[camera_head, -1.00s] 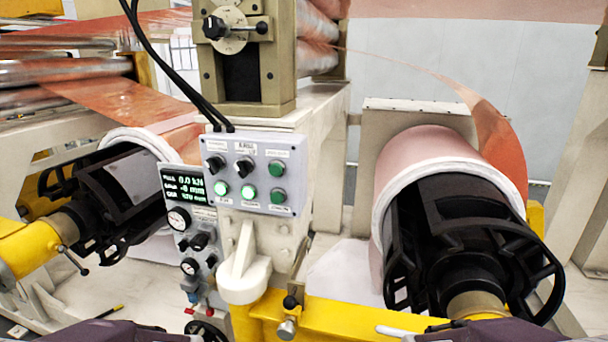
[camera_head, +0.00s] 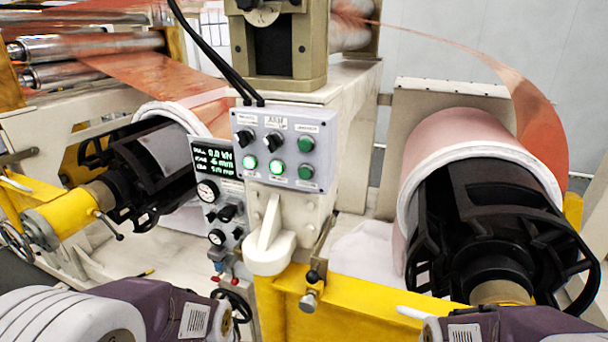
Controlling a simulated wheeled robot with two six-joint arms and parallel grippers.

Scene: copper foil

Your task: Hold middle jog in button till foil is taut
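The grey control box (camera_head: 284,148) stands at the centre. Its upper row has two black knobs and a green button (camera_head: 305,144). Its lower row has a lit button at left (camera_head: 249,162), a lit middle button (camera_head: 276,167) and a darker green button at right (camera_head: 306,172). The labels are too small to read. The copper foil (camera_head: 538,105) bows in a loose arc from the right roll (camera_head: 462,140) up to the rollers. Parts of both my arms show at the bottom edge, apart from the buttons. Neither gripper is in view.
A dark display (camera_head: 214,160) with green figures and a gauge panel (camera_head: 222,212) sit left of the box. A pale bracket (camera_head: 270,243) juts out below it. The left roll's black core (camera_head: 150,165) and yellow rails (camera_head: 340,305) flank the space before the box.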

